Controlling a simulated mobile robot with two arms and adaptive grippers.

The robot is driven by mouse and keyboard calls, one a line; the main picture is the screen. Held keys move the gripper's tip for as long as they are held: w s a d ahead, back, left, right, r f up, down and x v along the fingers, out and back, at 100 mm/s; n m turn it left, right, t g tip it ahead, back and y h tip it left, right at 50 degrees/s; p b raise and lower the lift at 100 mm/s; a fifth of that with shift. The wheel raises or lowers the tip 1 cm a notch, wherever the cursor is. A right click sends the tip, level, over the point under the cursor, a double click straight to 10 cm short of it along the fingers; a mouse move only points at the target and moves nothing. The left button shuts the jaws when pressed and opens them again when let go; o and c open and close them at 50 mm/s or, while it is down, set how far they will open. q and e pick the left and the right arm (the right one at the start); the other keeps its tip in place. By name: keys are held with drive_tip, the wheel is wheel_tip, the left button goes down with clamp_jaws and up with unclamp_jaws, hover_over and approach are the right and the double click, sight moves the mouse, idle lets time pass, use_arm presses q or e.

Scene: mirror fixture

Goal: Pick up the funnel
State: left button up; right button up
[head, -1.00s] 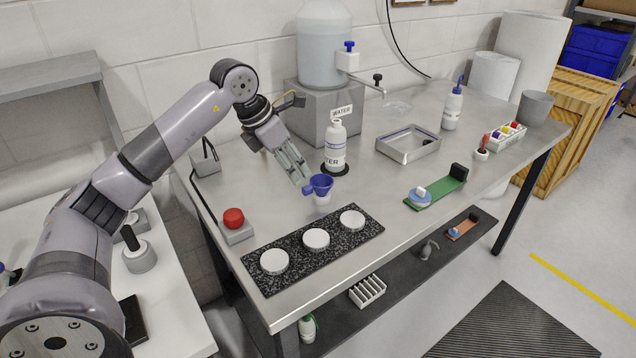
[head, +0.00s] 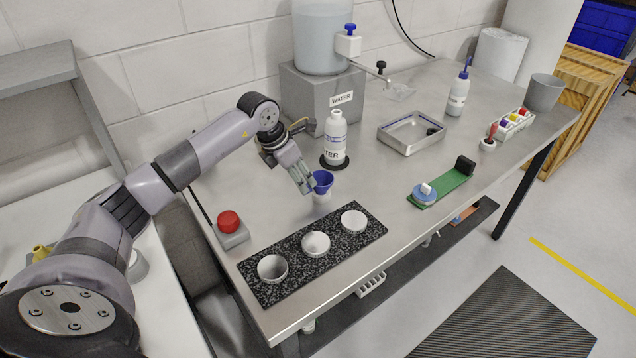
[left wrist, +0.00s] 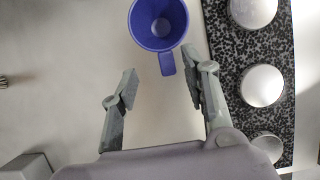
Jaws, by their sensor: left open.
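Whether a finger touches the funnel I cannot tell. My right gripper is not in view.
A white bottle (head: 336,138) stands behind the funnel. A black speckled slab (head: 298,251) with three round white pieces lies in front. A red button (head: 229,222) is at left. A metal tray (head: 409,142) and green board (head: 446,187) are at right.

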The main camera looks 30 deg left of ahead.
sight(317, 189)
use_arm(q)
drive_tip(key=shift+d+f, duration=0.25)
drive_tip(key=shift+f, duration=0.1)
drive_tip(key=p+x, duration=0.2)
drive_tip(key=x, duration=0.2)
drive_tip(key=shift+s+d+f, duration=0.1)
drive_tip(key=shift+d+f, duration=0.05)
drive_tip(key=shift+f, duration=0.3)
drive_tip(key=c, duration=0.4)
clamp_jaws()
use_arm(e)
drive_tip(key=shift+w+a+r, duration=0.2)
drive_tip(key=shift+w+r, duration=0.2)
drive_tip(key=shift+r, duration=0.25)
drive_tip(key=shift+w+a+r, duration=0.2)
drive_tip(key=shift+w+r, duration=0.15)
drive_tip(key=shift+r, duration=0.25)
